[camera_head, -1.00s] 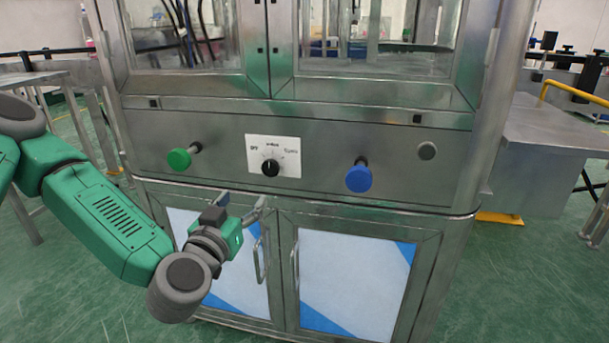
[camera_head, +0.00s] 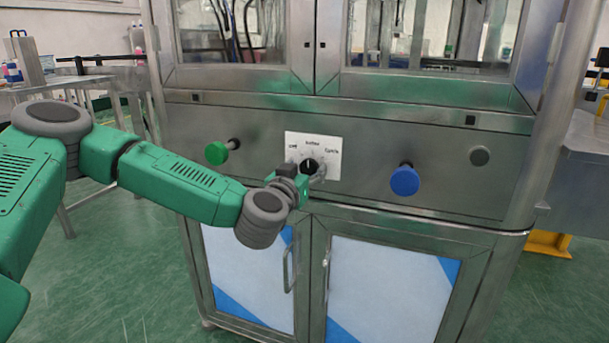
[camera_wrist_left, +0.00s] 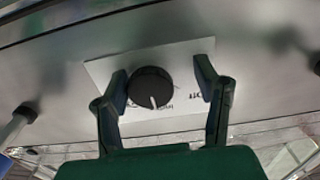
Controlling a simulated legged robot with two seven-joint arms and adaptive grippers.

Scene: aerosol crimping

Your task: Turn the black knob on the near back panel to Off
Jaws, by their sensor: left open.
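The black knob (camera_head: 309,164) sits on a white label plate (camera_head: 331,147) on the steel panel. The plate has a left, a middle and a right word, the right one reading Cycle. The knob's white pointer is turned up toward the middle word. In the left wrist view the plate appears upside down, and the knob (camera_wrist_left: 150,88) lies between the fingers, pointer downward. My left gripper (camera_wrist_left: 161,78) is open, one finger on each side of the knob, with a visible gap at the right finger. In the head view my left gripper (camera_head: 306,177) partly covers the plate's lower part. My right gripper is out of view.
A green button (camera_head: 216,153) sticks out left of the plate and a blue button (camera_head: 404,181) right of it. A grey round button (camera_head: 479,156) is farther right. Cabinet doors with handles (camera_head: 288,270) are below, and glazed doors are above.

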